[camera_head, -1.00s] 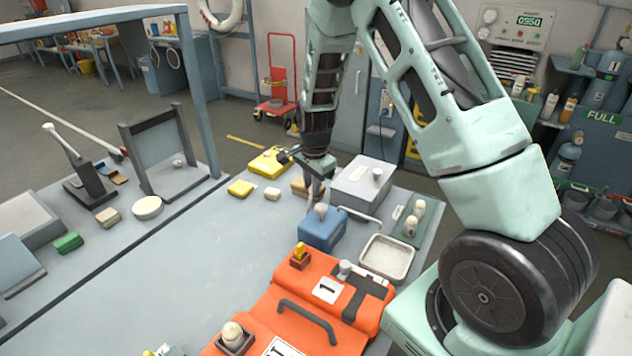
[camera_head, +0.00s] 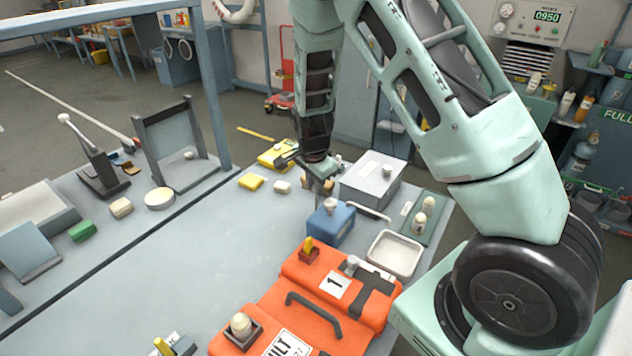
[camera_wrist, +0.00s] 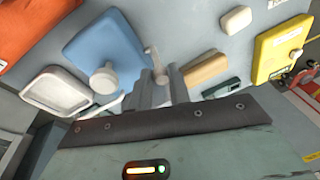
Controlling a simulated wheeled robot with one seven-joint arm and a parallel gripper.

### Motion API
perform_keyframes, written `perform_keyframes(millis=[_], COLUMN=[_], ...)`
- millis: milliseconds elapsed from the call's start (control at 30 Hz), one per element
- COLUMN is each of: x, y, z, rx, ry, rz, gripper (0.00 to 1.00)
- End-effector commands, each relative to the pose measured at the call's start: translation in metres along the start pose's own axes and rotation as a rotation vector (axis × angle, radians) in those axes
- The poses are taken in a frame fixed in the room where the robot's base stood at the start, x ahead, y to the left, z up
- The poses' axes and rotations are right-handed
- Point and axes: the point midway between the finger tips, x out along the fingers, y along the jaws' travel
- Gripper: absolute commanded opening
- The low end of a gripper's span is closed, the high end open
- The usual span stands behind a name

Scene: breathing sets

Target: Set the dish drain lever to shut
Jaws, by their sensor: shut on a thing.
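A shallow white dish (camera_head: 395,255) sits on the bench right of a blue box (camera_head: 330,226) with a pale knob; the dish also shows in the wrist view (camera_wrist: 57,92). A thin white bar (camera_head: 369,210) lies between the dish and a grey box; I cannot tell whether it is the drain lever. My gripper (camera_head: 322,186) points down just behind the blue box. In the wrist view its fingers (camera_wrist: 154,82) are shut on a small pale piece (camera_wrist: 153,62), mostly hidden by them. I cannot tell whether this piece belongs to the dish.
The grey box (camera_head: 372,182) stands close right of my gripper. A tan block (camera_wrist: 207,68) lies close beside the fingers. An orange case (camera_head: 338,284) with a handle lies in front. A green tray (camera_head: 425,205) stands at right.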

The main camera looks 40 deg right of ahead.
Motion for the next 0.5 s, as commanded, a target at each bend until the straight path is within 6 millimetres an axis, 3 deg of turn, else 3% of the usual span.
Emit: perform_keyframes(millis=[33,300,333,367,400,500], x=[0.0031,0.0043,0.0044,0.0045,0.0044,0.0035], y=[0.0046,0.0062,0.0064,0.0065,0.0062,0.0048], z=[0.0082,0.0092,0.0093,0.0093,0.0087,0.0068], rx=[-0.008,-0.009,-0.009,-0.009,-0.009,-0.007], ry=[-0.012,-0.013,-0.013,-0.013,-0.013,-0.010], rz=[0.015,0.020,0.020,0.021,0.020,0.015], gripper=[0.00,0.00,0.27,0.35,0.41,0.41])
